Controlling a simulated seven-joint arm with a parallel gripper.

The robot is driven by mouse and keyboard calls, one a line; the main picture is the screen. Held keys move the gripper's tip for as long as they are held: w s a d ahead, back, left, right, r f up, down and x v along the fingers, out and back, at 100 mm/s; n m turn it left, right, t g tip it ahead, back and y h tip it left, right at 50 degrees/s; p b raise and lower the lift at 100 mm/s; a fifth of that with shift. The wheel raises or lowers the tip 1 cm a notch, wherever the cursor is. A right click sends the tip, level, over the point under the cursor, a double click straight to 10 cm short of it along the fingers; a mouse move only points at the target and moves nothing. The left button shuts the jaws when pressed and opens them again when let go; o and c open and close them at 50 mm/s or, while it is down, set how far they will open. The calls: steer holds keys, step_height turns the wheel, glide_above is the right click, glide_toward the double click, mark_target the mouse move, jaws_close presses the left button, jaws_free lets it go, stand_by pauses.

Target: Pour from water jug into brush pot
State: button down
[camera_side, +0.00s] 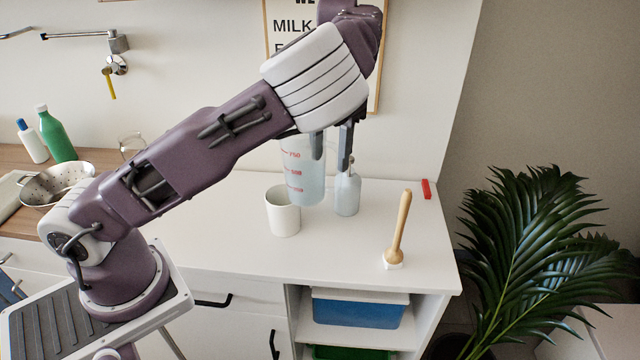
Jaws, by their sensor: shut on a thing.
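The water jug (304,185) is a clear measuring jug with red marks, close to upright, and its top is hidden behind my arm. My gripper (332,160) is shut on the jug near its upper right side. The brush pot (283,215) is a white cup standing upright on the white counter. It is just left of and in front of the jug's lower part in the picture. I cannot tell how far the jug's base is above the counter.
A soap bottle (347,192) stands close right of the jug. A wooden-handled brush (398,232) stands further right, and a small red object (426,189) lies at the back. A colander (58,184) and bottles (55,134) are at the left. The front counter (225,245) is clear.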

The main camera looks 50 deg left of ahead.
mark_target(323, 150)
steer(key=shift+w+a+f+n+t+h, duration=0.15)
steer(key=shift+a+n+t+h, duration=0.35)
steer(key=shift+t+h, duration=1)
steer(key=shift+s+a+f+n+t+h, duration=0.15)
steer(key=shift+a+n+t+h, duration=0.35)
steer(key=shift+h, duration=1.85)
steer(key=shift+w+a+f+n+t+h, duration=0.25)
steer(key=shift+a+t+h, duration=0.35)
steer(key=shift+t+h, duration=1)
steer(key=shift+s+r+g+h, duration=0.1)
steer(key=shift+g+h, duration=0.15)
steer(key=shift+g, duration=0.25)
